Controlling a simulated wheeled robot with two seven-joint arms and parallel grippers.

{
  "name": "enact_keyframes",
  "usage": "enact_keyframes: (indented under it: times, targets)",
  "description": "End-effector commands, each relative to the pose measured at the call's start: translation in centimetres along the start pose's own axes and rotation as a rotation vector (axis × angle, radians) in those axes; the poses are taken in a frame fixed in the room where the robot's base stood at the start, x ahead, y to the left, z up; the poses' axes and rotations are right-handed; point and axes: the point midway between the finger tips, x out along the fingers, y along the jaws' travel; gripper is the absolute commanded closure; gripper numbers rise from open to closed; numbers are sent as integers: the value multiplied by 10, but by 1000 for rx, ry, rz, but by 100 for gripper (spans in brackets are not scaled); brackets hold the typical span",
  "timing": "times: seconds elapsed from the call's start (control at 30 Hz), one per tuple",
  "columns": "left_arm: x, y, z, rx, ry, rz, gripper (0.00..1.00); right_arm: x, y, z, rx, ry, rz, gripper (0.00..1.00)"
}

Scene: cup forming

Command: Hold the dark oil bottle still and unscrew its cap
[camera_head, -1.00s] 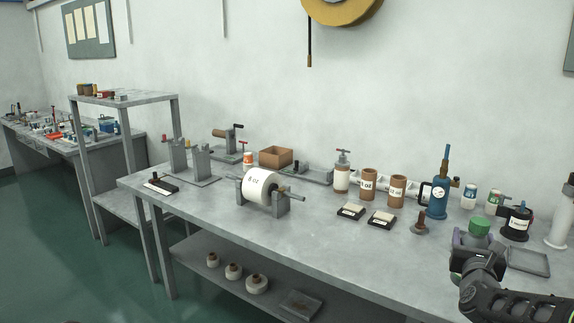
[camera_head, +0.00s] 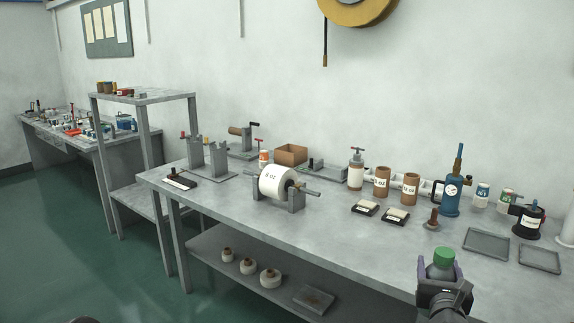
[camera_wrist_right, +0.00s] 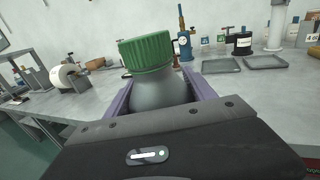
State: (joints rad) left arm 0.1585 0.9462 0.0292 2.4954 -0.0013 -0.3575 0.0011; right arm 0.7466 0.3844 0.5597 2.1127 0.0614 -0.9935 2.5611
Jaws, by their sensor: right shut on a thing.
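The oil bottle (camera_head: 440,269) is a grey bottle with a ribbed green cap (camera_head: 443,256). My right gripper (camera_head: 438,276) is shut around its body, in front of the bench's near edge at the lower right of the head view. In the right wrist view, the bottle (camera_wrist_right: 158,93) is between the purple fingers and its green cap (camera_wrist_right: 146,53) stands clear above them, slightly tilted in the picture. The cap is on the bottle. The bottle's lower part is hidden by the gripper.
The grey bench (camera_head: 330,225) carries a white roll (camera_head: 273,184), brown cups, a blue dispenser (camera_head: 452,190) and a black pot (camera_head: 526,220). Two flat grey trays (camera_head: 487,242) lie at the right. The bench's front middle is clear.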

Motion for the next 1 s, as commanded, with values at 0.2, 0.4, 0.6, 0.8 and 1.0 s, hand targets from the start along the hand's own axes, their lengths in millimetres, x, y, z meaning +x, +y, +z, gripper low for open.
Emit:
enact_keyframes:
  times: [0.2, 0.4, 0.6, 0.8, 1.0]
  targets:
    - [0, 0, 0, 0, 0, 0, 64, -52, 86, -54, 8, 7, 171, 100]
    - [0, 0, 0, 0, 0, 0, 64, -93, 141, -89, 7, 2, 290, 100]
    - [0, 0, 0, 0, 0, 0, 64, -102, 154, -102, 3, -3, 315, 100]
    - [0, 0, 0, 0, 0, 0, 64, -102, 154, -102, 2, -4, 315, 100]
    - [0, 0, 0, 0, 0, 0, 64, -102, 154, -102, 2, -4, 314, 100]
